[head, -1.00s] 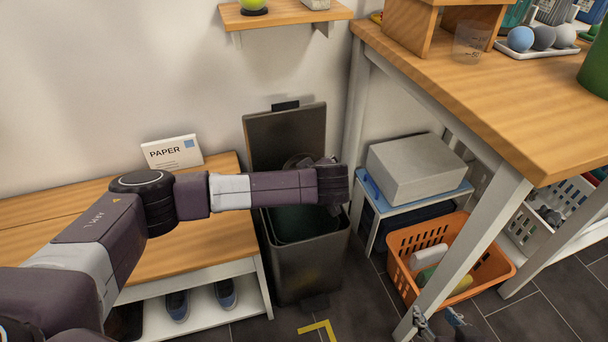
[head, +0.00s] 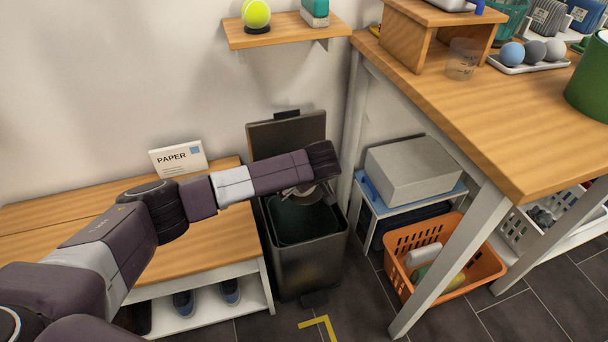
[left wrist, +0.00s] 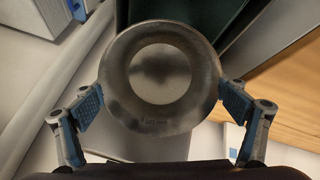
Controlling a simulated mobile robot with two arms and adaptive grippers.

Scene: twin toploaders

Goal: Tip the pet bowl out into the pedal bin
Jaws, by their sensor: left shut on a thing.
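The pedal bin (head: 312,268) stands on the floor between the bench and the table. Its lid is up, and its dark green inside shows. My left gripper (head: 308,190) is above the bin's opening, towards its back, partly hidden behind my own wrist. It is shut on the pet bowl, a round grey metal bowl (left wrist: 125,60). In the left wrist view the bowl sits between the two blue-padded fingers, with a paler disc at its middle. I cannot tell whether anything is in the bowl. My right gripper is out of view.
A wooden bench (head: 225,240) with a PAPER sign (head: 180,158) and shoes below is left of the bin. The table (head: 500,120), a small stand with a grey box (head: 415,170) and an orange basket (head: 480,265) are to the right. A wall shelf (head: 285,30) is above.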

